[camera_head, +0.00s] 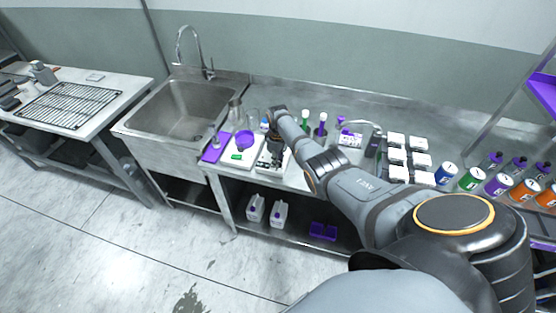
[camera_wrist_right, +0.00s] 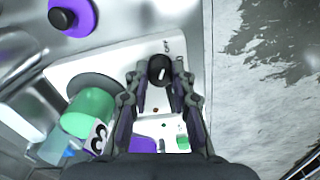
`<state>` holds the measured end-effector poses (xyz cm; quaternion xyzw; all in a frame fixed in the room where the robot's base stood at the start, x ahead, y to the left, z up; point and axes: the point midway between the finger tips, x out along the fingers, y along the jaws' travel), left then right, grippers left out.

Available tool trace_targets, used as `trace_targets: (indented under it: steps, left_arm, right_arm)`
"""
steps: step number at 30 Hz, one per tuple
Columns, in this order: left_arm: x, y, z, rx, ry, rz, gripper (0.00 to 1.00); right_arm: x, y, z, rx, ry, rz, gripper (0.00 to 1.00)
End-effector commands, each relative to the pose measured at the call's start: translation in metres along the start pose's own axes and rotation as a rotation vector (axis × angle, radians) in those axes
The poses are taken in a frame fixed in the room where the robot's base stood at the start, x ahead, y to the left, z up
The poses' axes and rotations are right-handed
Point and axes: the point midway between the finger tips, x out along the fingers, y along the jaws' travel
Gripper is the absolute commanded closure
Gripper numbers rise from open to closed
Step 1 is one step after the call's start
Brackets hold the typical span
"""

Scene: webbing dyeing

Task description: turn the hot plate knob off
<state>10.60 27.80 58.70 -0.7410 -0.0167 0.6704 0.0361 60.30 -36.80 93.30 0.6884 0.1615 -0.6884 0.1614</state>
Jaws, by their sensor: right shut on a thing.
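The hot plate (camera_wrist_right: 75,68) is a white unit in the right wrist view, with a grey round top partly hidden by a container of green liquid (camera_wrist_right: 90,112). Its black round knob (camera_wrist_right: 160,70) carries a white pointer mark. My right gripper (camera_wrist_right: 158,72) has its two fingers on either side of the knob and is shut on it. In the head view the hot plate (camera_head: 262,163) is on the steel bench, largely hidden under my right gripper (camera_head: 276,160). My left gripper is not in view.
A white device with a purple bowl (camera_head: 246,139) is left of the hot plate, beside a purple mat (camera_head: 214,150). The sink (camera_head: 185,108) lies farther left. Bottles with purple and green caps, and several white boxes (camera_head: 397,156), stand to the right.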

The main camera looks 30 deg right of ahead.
Motion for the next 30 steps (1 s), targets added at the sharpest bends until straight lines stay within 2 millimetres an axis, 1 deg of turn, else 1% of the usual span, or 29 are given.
trace_targets:
  steps: [5, 6, 10, 19, 22, 26, 30]
  left_arm:
    - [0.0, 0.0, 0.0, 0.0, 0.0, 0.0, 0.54]
    - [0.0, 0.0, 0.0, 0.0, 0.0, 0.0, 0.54]
    - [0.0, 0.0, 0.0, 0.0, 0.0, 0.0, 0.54]
    - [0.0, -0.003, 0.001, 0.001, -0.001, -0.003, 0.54]
    - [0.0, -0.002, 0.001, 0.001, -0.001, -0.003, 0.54]
    - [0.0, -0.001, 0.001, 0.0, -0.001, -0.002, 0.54]
    - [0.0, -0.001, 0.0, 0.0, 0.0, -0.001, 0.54]
  right_arm:
    - [0.0, 0.0, 0.0, -0.001, 0.001, 0.0, 1.0]
    - [0.0, 0.0, 0.0, -0.001, 0.001, 0.0, 0.71]
    - [0.0, 0.0, 0.0, 0.0, 0.001, 0.0, 0.54]
    - [-0.001, 0.0, 0.0, 0.0, 0.0, 0.0, 0.54]
    - [-0.008, 0.001, -0.001, 0.0, 0.002, 0.002, 0.54]
    - [-0.03, 0.001, 0.0, -0.001, 0.002, 0.003, 0.54]
    - [-0.067, 0.001, -0.001, 0.0, 0.004, 0.004, 0.54]
